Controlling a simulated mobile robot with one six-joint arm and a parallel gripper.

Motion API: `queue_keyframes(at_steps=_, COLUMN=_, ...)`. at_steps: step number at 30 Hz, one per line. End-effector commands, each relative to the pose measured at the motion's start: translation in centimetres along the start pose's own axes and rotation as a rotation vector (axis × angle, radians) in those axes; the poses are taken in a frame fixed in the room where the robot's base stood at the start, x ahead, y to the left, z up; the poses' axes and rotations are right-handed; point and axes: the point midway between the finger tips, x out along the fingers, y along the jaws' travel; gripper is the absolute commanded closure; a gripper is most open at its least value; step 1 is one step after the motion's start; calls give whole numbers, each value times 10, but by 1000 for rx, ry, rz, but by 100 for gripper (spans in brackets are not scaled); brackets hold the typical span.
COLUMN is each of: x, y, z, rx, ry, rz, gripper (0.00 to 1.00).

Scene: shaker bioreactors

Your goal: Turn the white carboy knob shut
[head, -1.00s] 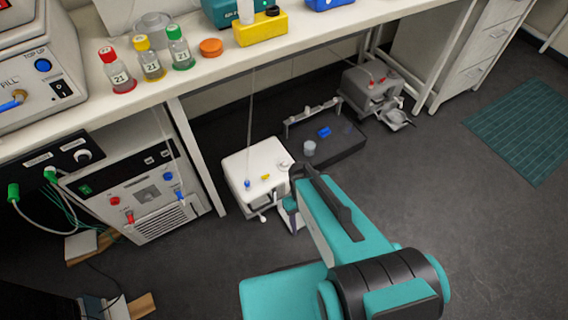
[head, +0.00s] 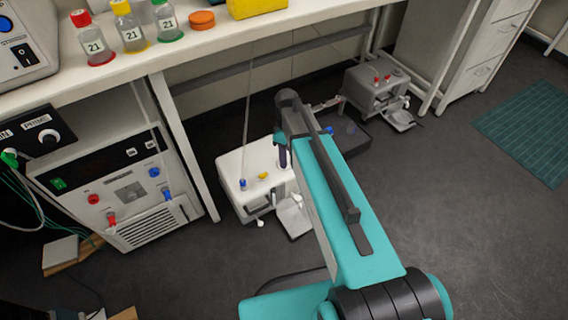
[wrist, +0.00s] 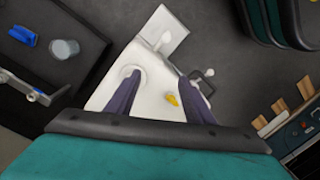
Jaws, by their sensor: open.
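The white carboy (head: 238,164) stands on the floor below the bench. It also shows in the wrist view (wrist: 150,97). A white knob (wrist: 165,40) shows at its edge above a pale plate, and a white-tipped black lever (wrist: 208,73) sticks out to the right. In the head view a white-tipped lever (head: 261,223) shows at its front. My gripper (wrist: 158,78) is open above the carboy, its dark fingers apart and nothing between them. In the head view my arm hides the carboy's right side and most of the gripper. I cannot tell which white part is the knob meant.
A dark tray (head: 352,142) with a blue piece lies behind my arm. A grey carboy (head: 370,97) with red caps stands farther back. A bench leg (head: 185,145) and a boxed instrument (head: 120,180) stand left. Open floor (head: 440,190) lies right.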

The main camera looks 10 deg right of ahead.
Motion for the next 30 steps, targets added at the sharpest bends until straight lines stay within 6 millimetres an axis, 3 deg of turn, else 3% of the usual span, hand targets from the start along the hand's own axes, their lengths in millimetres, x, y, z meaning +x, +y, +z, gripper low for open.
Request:
queue_keyframes(at_steps=1, x=-2, y=12, z=-9, rx=-32, ry=12, rz=14, gripper=52)
queue_keyframes(at_steps=6, x=-27, y=33, z=-26, rx=-137, ry=36, rz=50, gripper=52)
queue_keyframes(at_steps=12, x=-48, y=45, z=-36, rx=-207, ry=49, rz=75, gripper=52)
queue_keyframes(at_steps=30, x=-48, y=46, z=-38, rx=-222, ry=51, rz=78, gripper=52)
